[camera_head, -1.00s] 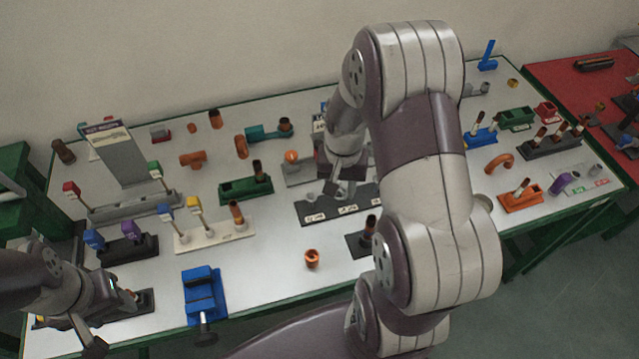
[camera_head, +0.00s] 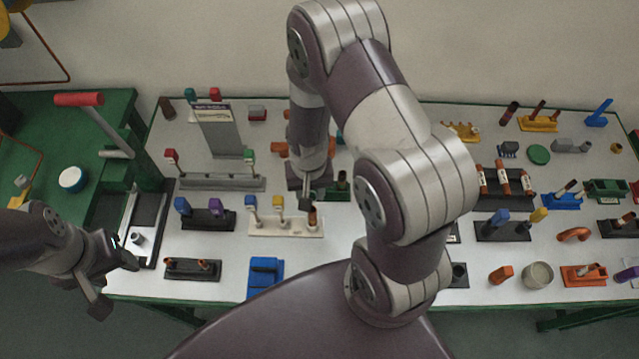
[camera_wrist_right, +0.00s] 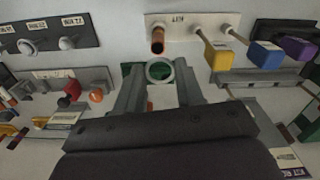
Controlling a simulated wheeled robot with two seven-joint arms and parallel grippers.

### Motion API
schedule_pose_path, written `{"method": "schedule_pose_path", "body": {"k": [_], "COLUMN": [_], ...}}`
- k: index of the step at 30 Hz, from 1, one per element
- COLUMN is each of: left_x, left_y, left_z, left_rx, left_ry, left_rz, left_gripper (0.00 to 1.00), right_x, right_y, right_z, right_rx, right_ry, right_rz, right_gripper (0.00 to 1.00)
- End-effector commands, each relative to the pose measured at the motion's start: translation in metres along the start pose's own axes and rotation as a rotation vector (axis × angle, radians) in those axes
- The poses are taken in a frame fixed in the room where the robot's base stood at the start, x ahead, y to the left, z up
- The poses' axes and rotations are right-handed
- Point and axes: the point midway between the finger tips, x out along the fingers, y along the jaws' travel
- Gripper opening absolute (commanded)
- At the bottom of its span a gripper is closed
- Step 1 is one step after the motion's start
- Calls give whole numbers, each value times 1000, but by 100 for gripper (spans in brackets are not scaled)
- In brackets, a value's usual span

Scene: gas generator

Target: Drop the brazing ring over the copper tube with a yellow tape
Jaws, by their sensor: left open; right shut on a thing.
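My right gripper (camera_wrist_right: 160,85) is shut on a grey brazing ring (camera_wrist_right: 160,71), held between its fingertips in the right wrist view. Just beyond the ring, a copper tube (camera_wrist_right: 157,40) stands on a white rack; the ring is apart from it in the picture. In the head view the tube (camera_head: 312,216) stands at the right end of the white rack (camera_head: 270,228), just below my right gripper (camera_head: 308,198). I cannot make out yellow tape on it. My left gripper (camera_head: 116,275) is open and empty at the table's left front.
The rack also bears a yellow block (camera_wrist_right: 220,55) and a blue block (camera_wrist_right: 265,54) on rods. A black holder (camera_head: 207,219) with blue and purple blocks stands left of it. A blue clamp-like part (camera_head: 265,275) lies in front.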

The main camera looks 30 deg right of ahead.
Motion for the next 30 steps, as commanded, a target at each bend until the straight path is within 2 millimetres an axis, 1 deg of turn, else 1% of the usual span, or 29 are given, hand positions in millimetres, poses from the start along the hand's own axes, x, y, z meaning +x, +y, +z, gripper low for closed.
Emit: {"method": "schedule_pose_path", "body": {"k": [3,9,13,15,24,27,30], "left_x": [1,0,-5,4,31,34,34], "left_y": [0,0,0,0,0,0,0], "left_z": [0,0,0,0,4,4,4], "left_rx": [0,0,0,0,0,0,0], "left_ry": [0,0,0,1,0,0,0], "left_rz": [0,0,0,0,0,0,0], "left_gripper": [52,52,52,52,52,52,52], "right_x": [0,0,-2,8,43,49,49], "right_y": [-1,-1,-1,-1,-1,-1,-1], "right_z": [-4,-4,-3,-3,-3,-3,-3], "right_rx": [14,15,15,15,15,15,15], "right_ry": [-1,-1,-1,-1,-1,-1,0], "right_rz": [0,0,0,0,0,0,0], "right_gripper": [25,25,25,25,25,25,25]}}
